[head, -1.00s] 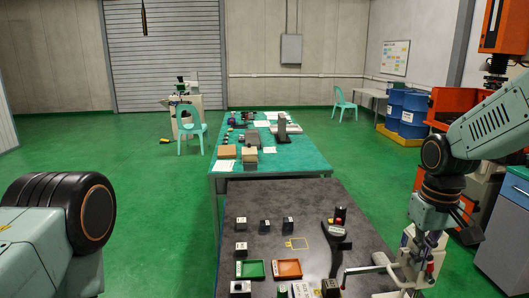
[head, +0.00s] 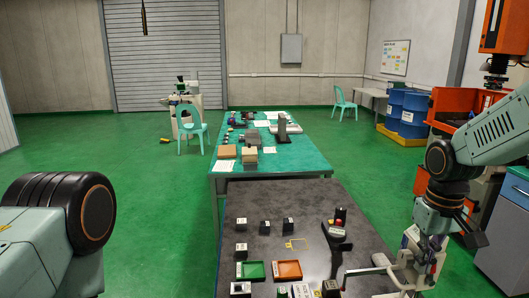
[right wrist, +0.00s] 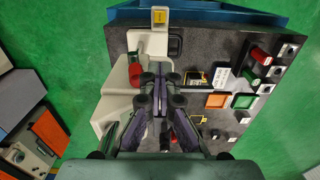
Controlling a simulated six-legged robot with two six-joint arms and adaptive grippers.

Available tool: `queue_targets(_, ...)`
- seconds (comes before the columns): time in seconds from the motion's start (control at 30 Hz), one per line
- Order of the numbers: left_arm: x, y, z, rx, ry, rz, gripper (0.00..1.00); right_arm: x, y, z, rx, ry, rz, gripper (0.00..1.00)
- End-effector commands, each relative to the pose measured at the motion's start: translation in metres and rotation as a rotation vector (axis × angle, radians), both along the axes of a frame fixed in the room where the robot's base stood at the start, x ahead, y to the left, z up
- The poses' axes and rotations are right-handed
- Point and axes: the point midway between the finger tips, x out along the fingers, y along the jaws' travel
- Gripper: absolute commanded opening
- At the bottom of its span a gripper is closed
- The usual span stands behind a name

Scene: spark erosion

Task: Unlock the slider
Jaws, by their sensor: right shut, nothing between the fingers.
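My right gripper (head: 427,245) hangs over the right edge of the dark worktable, at a pale machine (head: 383,270) with a thin lever arm. In the right wrist view my right gripper (right wrist: 157,72) is shut and empty, its fingertips over the pale machine (right wrist: 112,112). A red knob (right wrist: 135,80) on the machine lies just left of the fingertips, and I cannot tell whether they touch anything. I cannot make out which part is the slider; the fingers hide some of the machine. My left gripper is out of view; only my left arm shows.
The dark worktable (head: 260,207) holds a green tray (head: 250,270), an orange tray (head: 287,270), several small dark blocks and a black stand (head: 337,230). A green table (head: 305,165) stands behind. An orange machine (head: 455,115) and a grey cabinet (head: 500,235) stand at right.

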Motion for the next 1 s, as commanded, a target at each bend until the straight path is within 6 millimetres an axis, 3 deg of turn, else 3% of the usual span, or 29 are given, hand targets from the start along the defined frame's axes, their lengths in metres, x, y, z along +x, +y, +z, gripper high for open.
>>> queue_targets(0.7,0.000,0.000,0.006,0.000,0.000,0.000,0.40,0.002,-0.019,0.000,0.001,-0.003,-0.002,0.00)
queue_targets(1.0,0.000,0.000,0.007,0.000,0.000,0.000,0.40,0.002,-0.014,0.010,0.000,-0.003,-0.001,0.00)
